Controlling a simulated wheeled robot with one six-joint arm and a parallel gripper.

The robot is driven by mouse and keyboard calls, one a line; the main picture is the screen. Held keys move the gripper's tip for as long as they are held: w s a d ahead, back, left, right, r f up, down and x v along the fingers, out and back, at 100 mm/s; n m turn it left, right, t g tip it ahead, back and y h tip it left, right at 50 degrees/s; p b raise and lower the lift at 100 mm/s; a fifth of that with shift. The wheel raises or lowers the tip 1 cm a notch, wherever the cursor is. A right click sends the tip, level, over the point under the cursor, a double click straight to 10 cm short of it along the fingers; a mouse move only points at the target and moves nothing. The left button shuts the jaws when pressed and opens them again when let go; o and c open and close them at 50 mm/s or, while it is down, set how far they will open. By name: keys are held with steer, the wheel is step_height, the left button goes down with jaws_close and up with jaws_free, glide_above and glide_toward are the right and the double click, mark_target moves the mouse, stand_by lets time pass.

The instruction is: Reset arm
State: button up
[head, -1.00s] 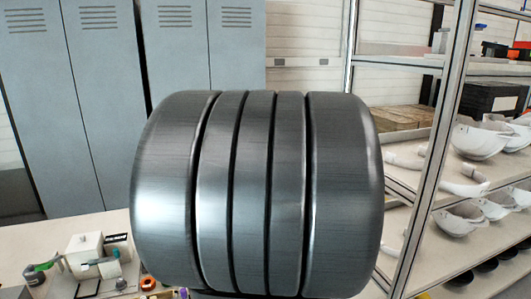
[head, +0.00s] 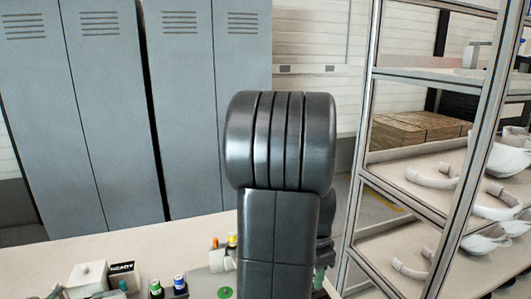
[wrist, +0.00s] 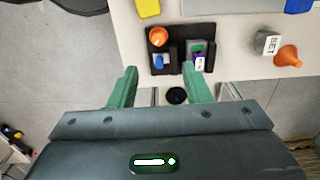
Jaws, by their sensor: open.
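My gripper (wrist: 155,90) shows in the wrist view with its two green fingers spread apart and nothing between them. Just beyond the fingertips a black holder (wrist: 170,63) carries an orange piece (wrist: 158,37) and small blue and purple pieces. In the head view my dark arm rises in the middle and hides part of the table; the gripper itself cannot be made out there.
In the head view, shelves (head: 360,185) with white helmet shells (head: 508,155) stand at right, and grey lockers (head: 110,110) at the back. A READY box (head: 122,274) is at lower left. In the wrist view a SET block (wrist: 268,43) and orange cone (wrist: 288,56) lie at right.

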steer(key=shift+n, duration=0.4)
step_height(320, 180, down, 13)
steer(key=shift+s+f+b, duration=0.1)
steer(key=shift+f+b, duration=0.1)
steer(key=shift+b, duration=0.15)
steer(key=shift+r+n, duration=0.15)
steer(key=shift+n, duration=0.65)
steer(key=n+b, duration=0.1)
steer(key=n, duration=0.3)
steer(key=shift+b, duration=0.35)
steer(key=shift+r+n, duration=0.1)
steer(key=shift+n, duration=0.4)
steer(key=shift+s+r, duration=0.1)
